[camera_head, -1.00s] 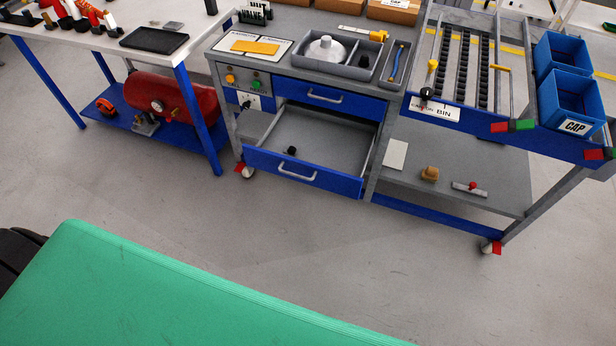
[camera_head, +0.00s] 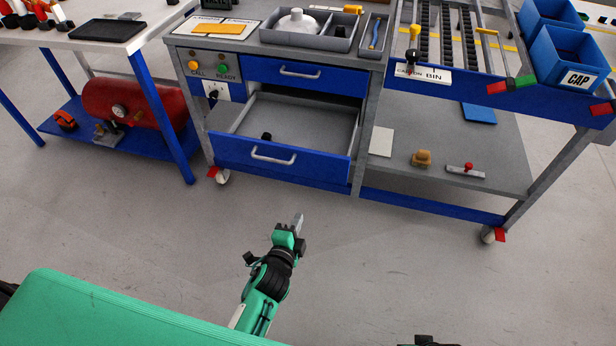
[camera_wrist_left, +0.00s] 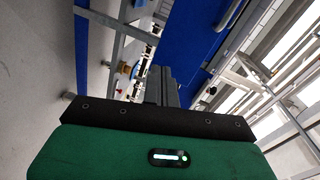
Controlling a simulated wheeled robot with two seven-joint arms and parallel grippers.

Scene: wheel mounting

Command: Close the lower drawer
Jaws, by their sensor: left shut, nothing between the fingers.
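The lower drawer (camera_head: 280,162) of the grey and blue workbench stands pulled out, its blue front and silver handle (camera_head: 273,155) facing me. A small black object (camera_head: 266,136) lies inside it. My left gripper (camera_head: 297,222) is in front of the drawer and below it in the head view, apart from it, with its fingers shut and empty. In the left wrist view the shut fingers (camera_wrist_left: 161,86) point toward the bench, with a blue panel beyond them. My right gripper is not clearly seen.
The upper drawer (camera_head: 305,75) is shut above the lower one. A white table (camera_head: 95,40) with a red tank (camera_head: 125,103) below stands at left. An open shelf (camera_head: 450,150) is at right. The floor before the bench is clear.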

